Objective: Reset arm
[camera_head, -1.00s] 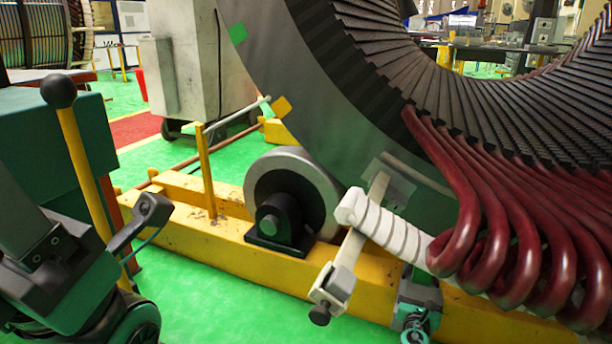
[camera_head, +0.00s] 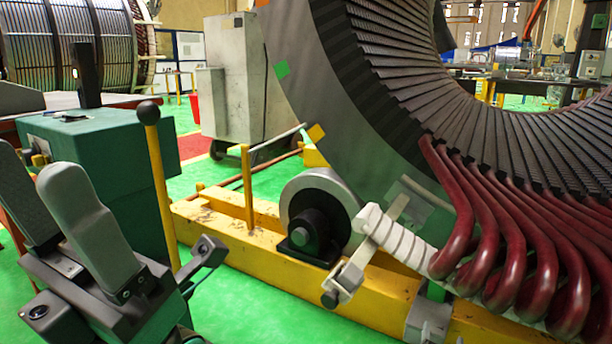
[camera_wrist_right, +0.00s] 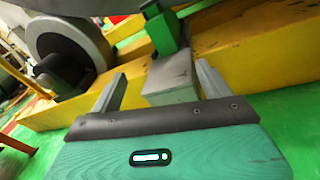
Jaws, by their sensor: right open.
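My left gripper (camera_head: 65,190) stands large at the lower left of the head view, its two long grey fingers apart and pointing up, nothing between them. My right gripper (camera_wrist_right: 160,85) shows in the right wrist view with its fingers apart. Beyond and between them is a grey block (camera_wrist_right: 172,85) below a green post (camera_wrist_right: 160,30); I cannot tell whether they touch. In the head view that grey block (camera_head: 428,322) sits at the bottom edge by the yellow beam. The right gripper itself is hard to make out there.
The stator (camera_head: 350,110) with dark red coils (camera_head: 510,235) fills the right. A grey roller (camera_head: 318,210) sits on the yellow beam (camera_head: 385,300). A white-wrapped bar (camera_head: 385,232) and clamp (camera_head: 345,285) stick out. A green cabinet (camera_head: 100,165) stands behind my left gripper. Green floor (camera_head: 260,315) is clear.

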